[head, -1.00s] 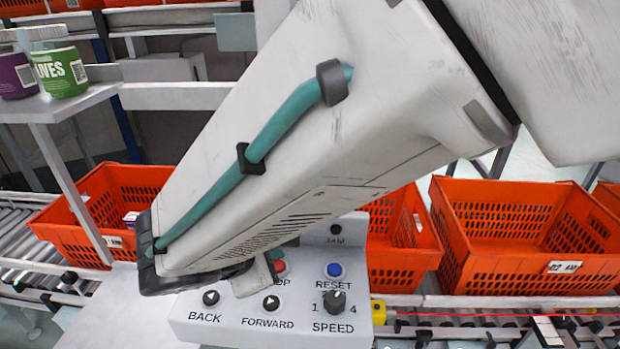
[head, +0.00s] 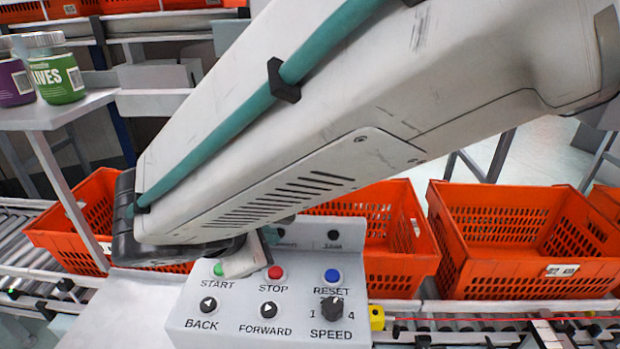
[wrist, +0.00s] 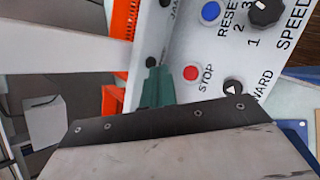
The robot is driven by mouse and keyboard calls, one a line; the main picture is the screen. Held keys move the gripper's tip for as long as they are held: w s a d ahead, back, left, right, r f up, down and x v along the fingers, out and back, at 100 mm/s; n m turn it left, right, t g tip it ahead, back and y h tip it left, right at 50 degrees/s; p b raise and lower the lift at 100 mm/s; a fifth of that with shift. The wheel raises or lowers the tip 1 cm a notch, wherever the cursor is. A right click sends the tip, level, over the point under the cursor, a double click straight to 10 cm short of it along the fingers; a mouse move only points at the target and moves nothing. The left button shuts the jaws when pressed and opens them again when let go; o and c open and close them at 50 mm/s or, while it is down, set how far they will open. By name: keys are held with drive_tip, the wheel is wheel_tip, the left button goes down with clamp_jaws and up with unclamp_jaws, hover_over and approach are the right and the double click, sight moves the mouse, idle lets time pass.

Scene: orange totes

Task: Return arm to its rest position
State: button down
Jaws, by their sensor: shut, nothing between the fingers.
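My arm crosses the head view from the upper right down to the left, its wrist end over the back left of the control panel (head: 300,298). My gripper (wrist: 158,86) shows in the wrist view as teal fingers together, with nothing between them. They appear in front of the panel near the red STOP button (wrist: 190,73); I cannot tell the gap. In the head view the gripper is mostly hidden behind my wrist. The green START button (head: 218,269), red STOP button (head: 275,272) and blue RESET button (head: 332,275) are visible.
Orange totes stand on the conveyor behind the panel, one at the left (head: 75,250) and one at the right (head: 500,289). A green jar (head: 58,78) and a purple jar (head: 14,82) stand on a shelf at the upper left. Bare floor shows at the upper right.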

idle(0.5)
drive_tip(key=s+d, duration=0.1)
drive_tip(key=d+f+m+g, duration=0.1)
drive_tip(key=s+d+f+m+g, duration=0.1)
drive_tip(key=shift+s+d+h, duration=0.35)
drive_tip(key=shift+d+h, duration=0.05)
drive_tip(key=s+d+r+m+g+y, duration=0.1)
drive_tip(key=s+d+m, duration=0.2)
drive_tip(key=d+m, duration=0.3)
drive_tip(key=s+d+r+m+g+y, duration=0.2)
drive_tip(key=d+m, duration=0.5)
drive_tip(key=d, duration=0.9)
drive_tip(key=s+d+r+m+g+y, duration=0.1)
drive_tip(key=s+d+r+m+g, duration=0.1)
drive_tip(key=d+m, duration=0.5)
drive_tip(key=shift+s+d, duration=0.9)
drive_tip(key=shift+d, duration=1.2)
drive_tip(key=shift+r, duration=0.1)
